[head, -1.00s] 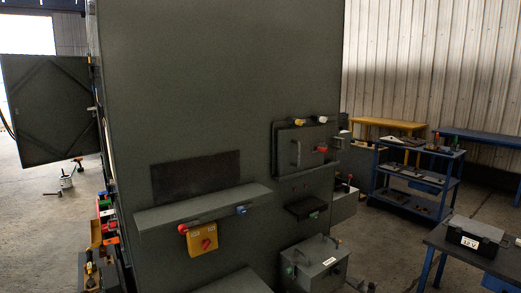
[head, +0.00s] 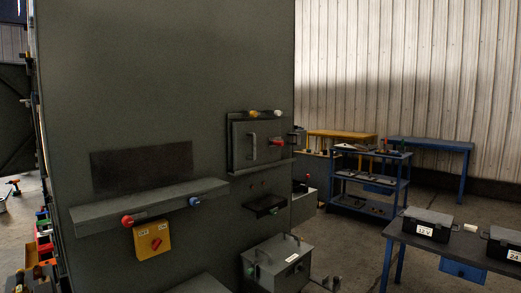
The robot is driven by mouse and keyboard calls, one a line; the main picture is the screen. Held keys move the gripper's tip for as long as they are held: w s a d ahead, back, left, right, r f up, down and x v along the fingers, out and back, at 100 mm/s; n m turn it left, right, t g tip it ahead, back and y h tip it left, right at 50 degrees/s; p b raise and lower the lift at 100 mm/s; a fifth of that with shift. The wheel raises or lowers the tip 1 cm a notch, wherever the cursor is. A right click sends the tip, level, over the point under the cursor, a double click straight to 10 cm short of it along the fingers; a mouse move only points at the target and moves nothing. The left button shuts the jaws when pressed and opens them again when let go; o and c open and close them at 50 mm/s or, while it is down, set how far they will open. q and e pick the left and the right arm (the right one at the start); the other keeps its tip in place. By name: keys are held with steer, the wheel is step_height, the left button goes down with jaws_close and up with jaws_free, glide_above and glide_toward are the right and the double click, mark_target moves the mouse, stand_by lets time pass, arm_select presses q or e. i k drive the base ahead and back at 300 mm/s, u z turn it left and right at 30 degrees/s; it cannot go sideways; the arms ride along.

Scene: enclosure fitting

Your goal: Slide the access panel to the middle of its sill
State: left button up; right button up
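A grey panel with an upright bar handle (head: 255,145) is on the right part of the large grey enclosure wall (head: 170,80); I take it to be the access panel. It stands on a narrow ledge (head: 262,168) that looks like its sill. A red knob (head: 277,143) shows at its right side, and a yellow and a white piece are above it. The exact gaps at its sides are too small to judge. Neither of my grippers is in view.
A dark rectangle (head: 141,168) sits above a long grey shelf (head: 150,205) with red and blue knobs. A yellow switch box (head: 151,240) hangs below. A grey box (head: 277,265) is under the panel. A blue cart (head: 369,180) and a table (head: 459,252) with black cases stand right.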

mark_target(262, 145)
steer(key=z, duration=0.65)
steer(key=i, duration=1.15)
steer(key=u, duration=0.3)
